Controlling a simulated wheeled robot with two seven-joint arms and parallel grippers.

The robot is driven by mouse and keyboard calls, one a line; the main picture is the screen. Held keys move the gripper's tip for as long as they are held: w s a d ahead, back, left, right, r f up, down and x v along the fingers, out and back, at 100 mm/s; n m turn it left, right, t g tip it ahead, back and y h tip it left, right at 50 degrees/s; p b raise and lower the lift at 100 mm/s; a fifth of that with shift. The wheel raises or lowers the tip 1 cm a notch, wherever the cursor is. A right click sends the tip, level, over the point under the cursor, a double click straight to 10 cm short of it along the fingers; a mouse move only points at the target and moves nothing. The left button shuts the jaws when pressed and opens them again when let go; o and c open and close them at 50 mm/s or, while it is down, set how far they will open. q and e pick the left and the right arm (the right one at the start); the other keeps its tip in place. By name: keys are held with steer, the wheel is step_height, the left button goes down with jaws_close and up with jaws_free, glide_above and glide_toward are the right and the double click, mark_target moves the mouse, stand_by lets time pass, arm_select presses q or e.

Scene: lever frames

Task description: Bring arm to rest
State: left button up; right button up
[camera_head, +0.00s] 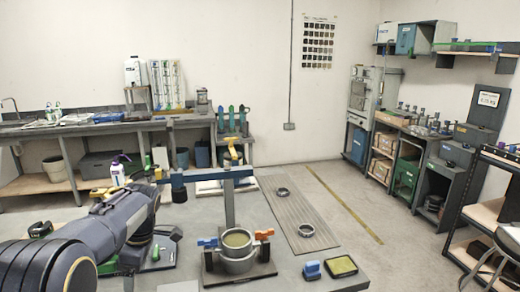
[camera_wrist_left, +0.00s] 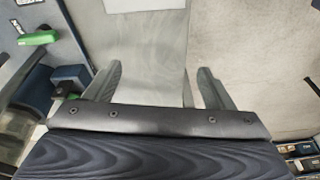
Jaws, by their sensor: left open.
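My left arm (camera_head: 105,225) reaches in from the left in the head view. Its gripper is mostly hidden there behind the arm's own wrist. In the left wrist view my left gripper (camera_wrist_left: 158,80) is open, with two grey fingers apart and nothing between them. A grey surface lies beyond the fingers. In the head view a blue bar (camera_head: 212,174) sits across a grey upright post (camera_head: 229,205), with a dark cylinder (camera_head: 178,187) at its left end. A round metal cup fixture (camera_head: 237,262) with orange and blue handles stands at the post's foot. My right gripper is not in view.
A ridged grey mat (camera_head: 292,212) carries two metal rings (camera_head: 283,192) (camera_head: 305,230). A blue block (camera_head: 312,270) and a yellow-topped tray (camera_head: 341,266) sit near the front edge. Benches and shelves line the walls.

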arm_select(q)
steer(key=s+d+m+t+h, duration=0.2)
steer(key=s+m, duration=0.3)
steer(key=s, duration=0.4)
steer(key=s+d+m+t+h, duration=0.2)
steer(key=s+d+m, duration=0.2)
steer(key=s, duration=0.5)
steer(key=s+d+m+t+h, duration=0.2)
steer(key=s+d+m, duration=0.1)
steer(key=s+m, duration=0.5)
steer(key=shift+s+d+f, duration=0.2)
steer(key=shift+s+d, duration=0.05)
steer(key=shift+s, duration=0.4)
stand_by(0.5)
